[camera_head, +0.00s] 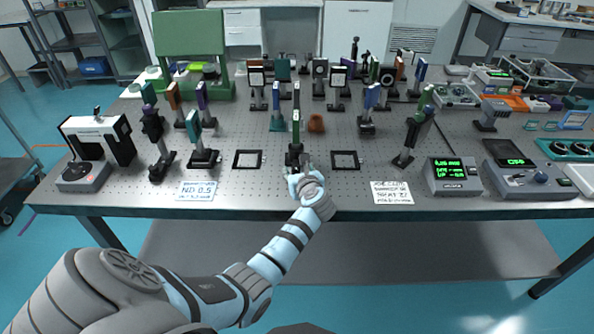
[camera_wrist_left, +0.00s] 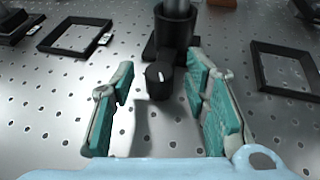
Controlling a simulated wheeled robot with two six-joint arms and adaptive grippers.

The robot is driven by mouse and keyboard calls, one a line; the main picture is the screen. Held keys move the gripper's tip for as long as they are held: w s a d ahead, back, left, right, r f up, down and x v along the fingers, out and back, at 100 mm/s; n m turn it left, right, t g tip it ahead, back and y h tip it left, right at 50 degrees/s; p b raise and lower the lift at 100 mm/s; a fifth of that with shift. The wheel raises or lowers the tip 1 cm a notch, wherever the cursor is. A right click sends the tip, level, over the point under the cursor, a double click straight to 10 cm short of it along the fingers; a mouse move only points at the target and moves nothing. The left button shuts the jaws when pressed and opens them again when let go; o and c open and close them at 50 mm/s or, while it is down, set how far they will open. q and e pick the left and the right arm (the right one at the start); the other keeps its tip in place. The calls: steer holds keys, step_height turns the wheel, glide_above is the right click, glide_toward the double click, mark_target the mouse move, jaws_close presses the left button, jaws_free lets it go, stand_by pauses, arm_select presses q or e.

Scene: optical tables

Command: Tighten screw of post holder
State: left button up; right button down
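The post holder (camera_wrist_left: 175,32) is a black upright cylinder on a black base in the left wrist view, with a metal post in its top. Its screw is a black knob (camera_wrist_left: 159,80) with a white mark, facing me. My left gripper (camera_wrist_left: 160,108) is open, its teal-padded fingers apart on either side of the knob and not touching it. In the head view the left gripper (camera_head: 305,166) is just in front of the post holder (camera_head: 294,147), which carries a green-topped mount. The knob is hidden there. My right gripper is not in view.
Flat black square frames lie to the left (camera_head: 248,159) and right (camera_head: 345,160) of the post holder. Paper notes (camera_head: 197,191) (camera_head: 391,192) lie near the front table edge. Many mounted optics stand behind. The perforated table (camera_head: 320,195) is bare around the gripper.

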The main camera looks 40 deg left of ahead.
arm_select(q)
steer(key=v, duration=1.2)
steer(key=shift+r, duration=0.15)
